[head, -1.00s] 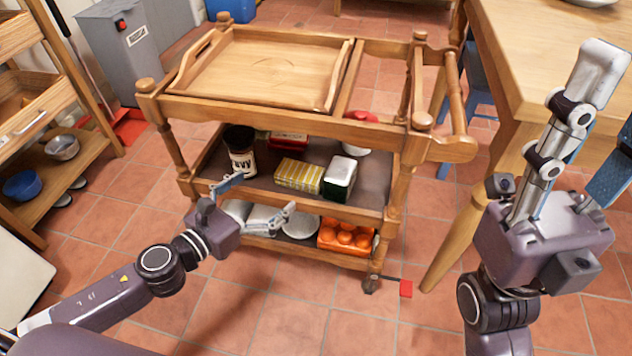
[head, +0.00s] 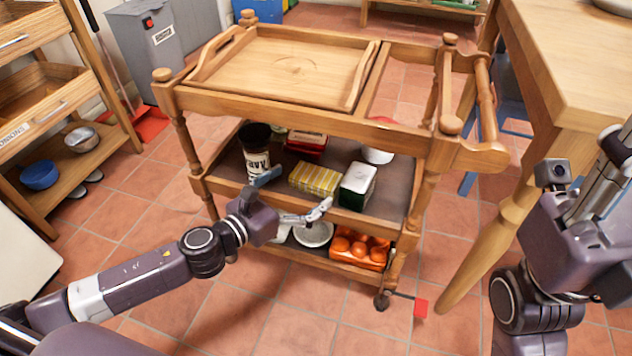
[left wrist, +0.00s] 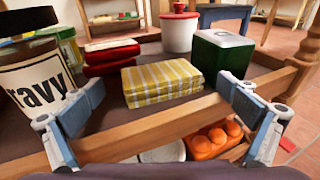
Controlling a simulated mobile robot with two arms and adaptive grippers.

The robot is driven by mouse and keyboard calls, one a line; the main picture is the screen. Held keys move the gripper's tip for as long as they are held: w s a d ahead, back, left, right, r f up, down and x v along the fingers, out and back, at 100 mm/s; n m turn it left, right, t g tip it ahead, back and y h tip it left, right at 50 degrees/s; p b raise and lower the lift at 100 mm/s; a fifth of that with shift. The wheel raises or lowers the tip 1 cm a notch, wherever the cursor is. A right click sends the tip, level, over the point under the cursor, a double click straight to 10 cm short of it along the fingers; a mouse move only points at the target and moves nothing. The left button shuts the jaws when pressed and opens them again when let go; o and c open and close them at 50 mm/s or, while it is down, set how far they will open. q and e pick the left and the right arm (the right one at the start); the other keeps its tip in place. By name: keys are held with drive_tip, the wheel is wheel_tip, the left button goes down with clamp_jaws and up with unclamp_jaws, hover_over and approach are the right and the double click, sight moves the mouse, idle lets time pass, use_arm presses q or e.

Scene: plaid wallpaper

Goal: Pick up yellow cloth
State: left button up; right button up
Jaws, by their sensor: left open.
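The yellow cloth (head: 315,178) is a folded, yellow-and-white striped block on the cart's middle shelf. It also shows in the left wrist view (left wrist: 162,82), straight ahead between my fingers. My left gripper (head: 293,195) is open and empty at the front edge of that shelf, just short of the cloth and apart from it. Its two fingers spread left and right of the cloth in the left wrist view (left wrist: 165,110).
On the shelf, a gravy jar (left wrist: 35,80) stands left of the cloth and a green box (left wrist: 223,53) right. Red boxes (left wrist: 112,55) and a white-and-red canister (left wrist: 179,32) are behind. The wooden cart (head: 290,112) has a top tray above. An orange item (head: 358,247) sits below.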

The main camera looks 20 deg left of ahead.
sight(316, 180)
use_arm(q)
drive_tip(key=shift+f+x, duration=0.2)
drive_tip(key=shift+x, duration=1.1)
drive_tip(key=shift+c, duration=0.6)
drive_tip(key=c, duration=0.9)
